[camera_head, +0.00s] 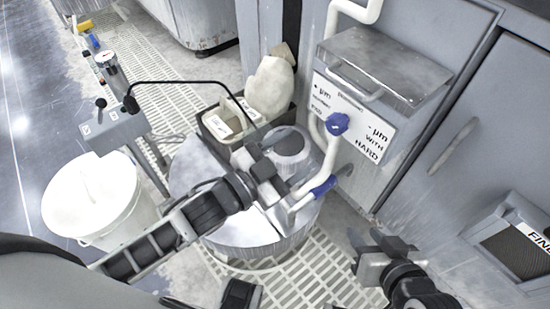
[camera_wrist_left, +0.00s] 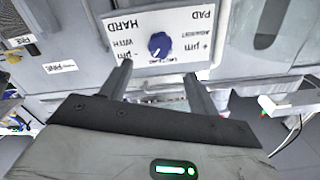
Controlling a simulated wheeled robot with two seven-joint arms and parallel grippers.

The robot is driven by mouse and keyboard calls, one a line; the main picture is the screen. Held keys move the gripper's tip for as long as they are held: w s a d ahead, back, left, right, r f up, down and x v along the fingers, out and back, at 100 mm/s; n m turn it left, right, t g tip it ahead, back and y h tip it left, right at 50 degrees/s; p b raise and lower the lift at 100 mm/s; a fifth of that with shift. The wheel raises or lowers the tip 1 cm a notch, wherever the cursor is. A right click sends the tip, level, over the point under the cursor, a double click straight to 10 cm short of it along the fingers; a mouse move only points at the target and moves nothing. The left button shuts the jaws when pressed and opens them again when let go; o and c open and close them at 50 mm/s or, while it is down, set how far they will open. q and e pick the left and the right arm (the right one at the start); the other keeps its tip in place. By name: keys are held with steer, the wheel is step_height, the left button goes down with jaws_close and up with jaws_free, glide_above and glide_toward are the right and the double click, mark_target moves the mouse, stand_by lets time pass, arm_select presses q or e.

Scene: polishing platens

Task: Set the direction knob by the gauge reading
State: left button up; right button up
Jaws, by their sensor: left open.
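The blue direction knob (camera_head: 337,123) is on a white lettered panel (camera_head: 368,139) on the grey cabinet. In the left wrist view the knob (camera_wrist_left: 158,45) is upside down with the panel, beyond and between my fingers. My left gripper (camera_head: 272,172) is open and empty, below and left of the knob in the head view; its fingers (camera_wrist_left: 158,82) do not touch the knob. A small round gauge (camera_head: 106,59) stands at the upper left; its reading is too small to tell. My right gripper (camera_head: 369,240) appears open and empty, low at right of centre.
A white pipe with a blue sleeve (camera_head: 323,187) runs below the panel, close to my left gripper. A round metal platen (camera_head: 240,229) and a dark bin (camera_head: 213,134) with pale items stand below. A white bucket (camera_head: 98,198) and a grey lever box (camera_head: 113,130) are at left.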

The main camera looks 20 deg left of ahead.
arm_select(q)
steer(key=v, duration=0.4)
steer(key=shift+s+a, duration=0.15)
steer(key=shift+s, duration=0.1)
arm_select(e)
steer(key=shift+d+r, duration=0.25)
steer(key=shift+r, duration=0.35)
steer(key=shift+a, duration=0.2)
